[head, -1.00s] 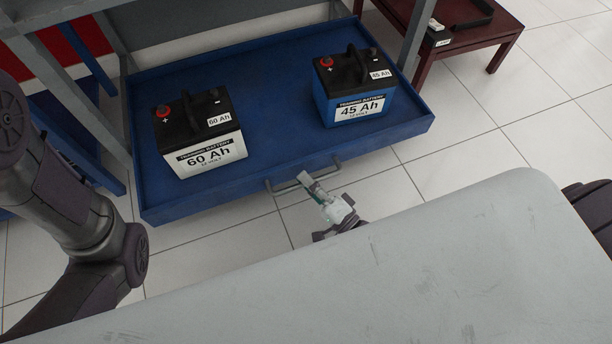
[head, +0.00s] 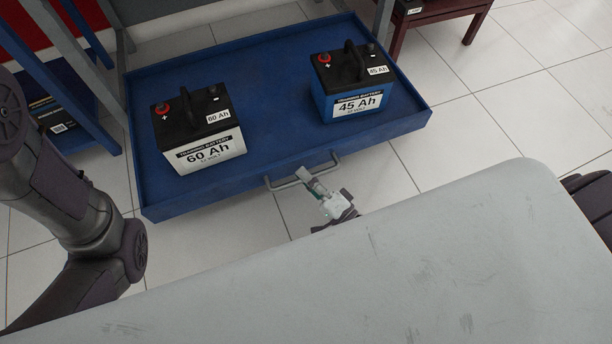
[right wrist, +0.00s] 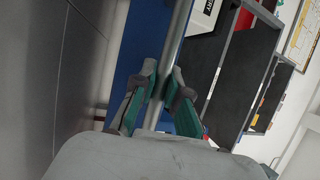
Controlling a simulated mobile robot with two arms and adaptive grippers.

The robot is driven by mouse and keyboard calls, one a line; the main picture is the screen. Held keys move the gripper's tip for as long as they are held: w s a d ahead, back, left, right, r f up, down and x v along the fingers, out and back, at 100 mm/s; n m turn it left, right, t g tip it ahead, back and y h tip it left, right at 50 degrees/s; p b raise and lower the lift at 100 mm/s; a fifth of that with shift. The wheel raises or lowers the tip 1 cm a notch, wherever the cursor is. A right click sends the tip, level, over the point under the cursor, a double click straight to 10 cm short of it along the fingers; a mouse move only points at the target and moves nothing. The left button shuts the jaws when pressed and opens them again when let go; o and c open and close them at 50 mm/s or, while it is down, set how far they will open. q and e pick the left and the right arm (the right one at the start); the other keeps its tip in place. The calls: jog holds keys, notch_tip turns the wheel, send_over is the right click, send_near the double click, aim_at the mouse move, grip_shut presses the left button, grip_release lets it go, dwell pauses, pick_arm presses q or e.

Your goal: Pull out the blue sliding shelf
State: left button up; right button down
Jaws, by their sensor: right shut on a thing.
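The blue sliding shelf (head: 275,105) is a shallow tray that sticks out of its grey-framed rack (head: 62,50) in the head view. A grey bar handle (head: 283,184) is on its front wall. My right gripper (head: 311,177) is shut on the handle near its middle. The right wrist view shows the handle bar (right wrist: 177,38) between the green-padded fingers (right wrist: 163,88), with the blue front wall beside it. My left arm is at the left of the head view; its gripper is out of view.
A black and white 60 Ah battery (head: 203,150) stands on the shelf's left side. A blue and black 45 Ah battery (head: 352,103) stands on its right side. A dark red table (head: 440,12) is at the top right. Tiled floor (head: 470,120) is clear on the right.

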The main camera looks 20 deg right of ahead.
jog(key=c, duration=1.2)
grip_release()
